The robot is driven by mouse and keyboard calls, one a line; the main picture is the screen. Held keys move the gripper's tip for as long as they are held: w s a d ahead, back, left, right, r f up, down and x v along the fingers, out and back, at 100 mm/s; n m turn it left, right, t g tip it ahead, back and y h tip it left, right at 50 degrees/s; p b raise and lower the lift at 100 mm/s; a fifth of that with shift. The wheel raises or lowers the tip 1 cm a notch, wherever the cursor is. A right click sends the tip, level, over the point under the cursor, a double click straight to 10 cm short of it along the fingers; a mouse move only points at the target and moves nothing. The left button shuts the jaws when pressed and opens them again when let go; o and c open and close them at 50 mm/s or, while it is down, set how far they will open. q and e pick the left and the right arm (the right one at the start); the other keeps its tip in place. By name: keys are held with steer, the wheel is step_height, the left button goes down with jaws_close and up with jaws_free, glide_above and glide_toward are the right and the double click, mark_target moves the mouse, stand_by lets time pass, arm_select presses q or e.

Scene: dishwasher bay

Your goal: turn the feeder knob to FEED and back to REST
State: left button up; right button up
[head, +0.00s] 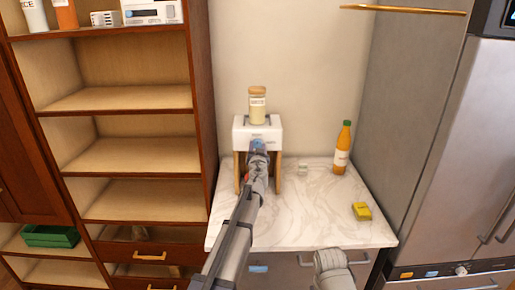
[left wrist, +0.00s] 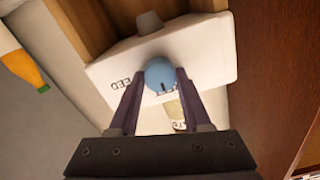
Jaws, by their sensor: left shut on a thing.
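The feeder (head: 243,131) is a white box on wooden legs on the marble counter, with a jar (head: 257,104) on top. Its round blue knob (head: 257,143) is on the front, mostly behind my left gripper (head: 258,150). In the left wrist view the knob (left wrist: 159,73) sits between the two dark fingers of my left gripper (left wrist: 160,78), which is shut on it. A dark pointer line on the knob points toward a partly hidden label by the jar side. The FEED lettering (left wrist: 121,82) shows upside down to the left.
An orange bottle (head: 342,150) stands at the back right of the counter (head: 300,215). A yellow block (head: 362,211) lies near the right edge, and a small clear item (head: 303,169) near the middle. Wooden shelves (head: 130,150) are left; a steel fridge (head: 455,150) is right.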

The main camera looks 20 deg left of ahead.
arm_select(q)
steer(key=shift+m, duration=0.4)
jaws_close()
steer(key=m, duration=0.3)
steer(key=shift+m, duration=0.4)
steer(key=m, duration=0.4)
steer(key=shift+m, duration=0.3)
steer(key=m, duration=0.4)
steer(key=shift+m, duration=2.5)
steer(key=o, duration=1.2)
jaws_free()
steer(key=shift+s, duration=0.1)
